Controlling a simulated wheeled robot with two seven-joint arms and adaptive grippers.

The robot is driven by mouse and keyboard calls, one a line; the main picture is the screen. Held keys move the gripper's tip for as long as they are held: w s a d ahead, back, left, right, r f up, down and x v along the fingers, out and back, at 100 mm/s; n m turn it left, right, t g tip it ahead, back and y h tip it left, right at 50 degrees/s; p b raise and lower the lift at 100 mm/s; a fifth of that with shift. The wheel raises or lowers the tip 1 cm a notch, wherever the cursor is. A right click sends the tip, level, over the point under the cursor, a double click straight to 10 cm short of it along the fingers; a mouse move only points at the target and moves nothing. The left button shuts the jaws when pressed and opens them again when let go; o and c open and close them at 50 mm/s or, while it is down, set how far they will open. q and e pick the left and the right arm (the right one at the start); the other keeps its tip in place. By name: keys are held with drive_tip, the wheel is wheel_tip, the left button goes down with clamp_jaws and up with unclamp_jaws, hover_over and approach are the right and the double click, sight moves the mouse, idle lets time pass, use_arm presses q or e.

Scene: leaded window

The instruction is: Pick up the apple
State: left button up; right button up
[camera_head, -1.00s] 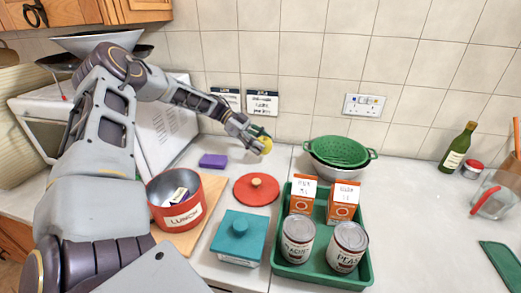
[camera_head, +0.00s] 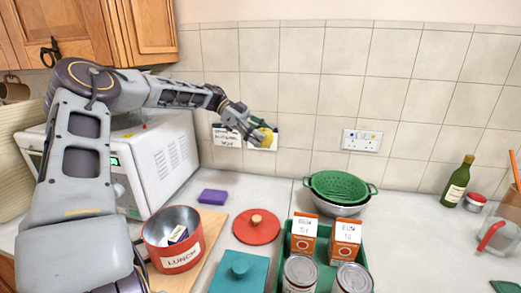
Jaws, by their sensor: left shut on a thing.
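The apple (camera_head: 268,138) is yellow and small in the head view, partly hidden by the fingers. My left gripper (camera_head: 261,130) is shut on it and holds it up in front of the tiled wall, over the back of the counter. The apple overlaps a small card on the wall and is clear of the counter. My right gripper is not in view.
Below are a purple block (camera_head: 212,197), a red lid (camera_head: 256,227), a red LUNCH pot (camera_head: 172,238) and a teal box (camera_head: 240,272). A green colander (camera_head: 340,187) and a green tray (camera_head: 325,285) with cartons and cans stand right. A white microwave (camera_head: 165,160) stands left.

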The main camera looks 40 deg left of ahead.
use_arm(q)
drive_tip(key=shift+r, duration=2.25)
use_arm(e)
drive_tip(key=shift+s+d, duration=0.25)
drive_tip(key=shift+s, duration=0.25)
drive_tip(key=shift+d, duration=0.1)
